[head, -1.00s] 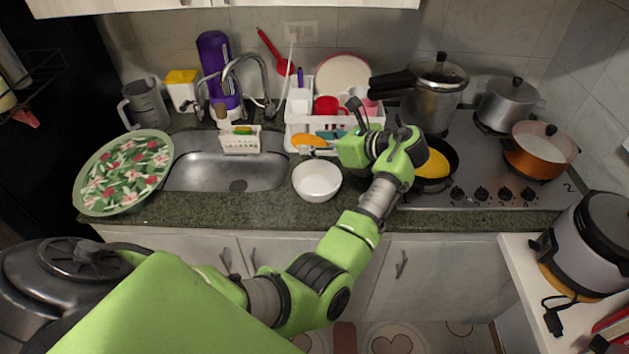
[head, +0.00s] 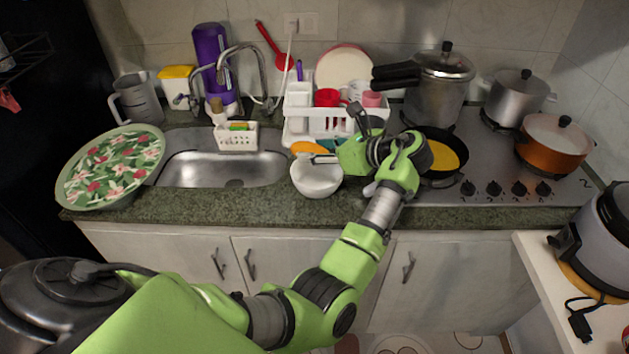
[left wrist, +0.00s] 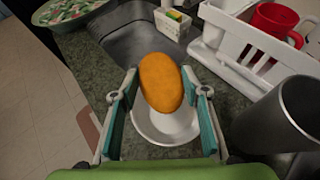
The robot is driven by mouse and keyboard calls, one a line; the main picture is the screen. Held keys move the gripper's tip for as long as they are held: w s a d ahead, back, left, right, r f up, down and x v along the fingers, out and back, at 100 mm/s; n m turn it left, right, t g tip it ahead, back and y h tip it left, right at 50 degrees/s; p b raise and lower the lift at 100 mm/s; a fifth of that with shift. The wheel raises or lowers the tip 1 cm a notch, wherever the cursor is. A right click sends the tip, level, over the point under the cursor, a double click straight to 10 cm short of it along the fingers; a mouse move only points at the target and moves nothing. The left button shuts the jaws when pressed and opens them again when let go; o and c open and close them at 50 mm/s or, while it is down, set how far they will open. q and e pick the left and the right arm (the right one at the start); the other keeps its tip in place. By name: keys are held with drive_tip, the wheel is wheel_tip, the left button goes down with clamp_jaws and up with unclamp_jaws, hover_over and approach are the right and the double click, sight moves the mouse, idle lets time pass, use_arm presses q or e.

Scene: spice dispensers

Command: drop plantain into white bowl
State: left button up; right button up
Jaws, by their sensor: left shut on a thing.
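The plantain (head: 306,148) is an orange-yellow oval, held between the fingertips of my left gripper (head: 318,158). In the left wrist view the plantain (left wrist: 161,82) sits between the teal-padded fingers of the gripper (left wrist: 160,92). The white bowl (head: 317,184) stands on the counter in front of the dish rack. The plantain is above the bowl's far rim in the head view. In the left wrist view it covers part of the bowl (left wrist: 165,133). My right gripper is not in view.
The sink (head: 225,170) with a sponge basket (head: 236,138) lies left of the bowl. The white dish rack (head: 298,127) stands behind it. A dark pan (head: 425,138) with yellow contents is on the stove to the right. A floral tray (head: 110,165) is far left.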

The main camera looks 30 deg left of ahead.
use_arm(q)
drive_tip(key=o, duration=1.5)
drive_tip(key=shift+r, duration=0.1)
wheel_tip(320, 180, up, 10)
drive_tip(key=shift+f, duration=0.1)
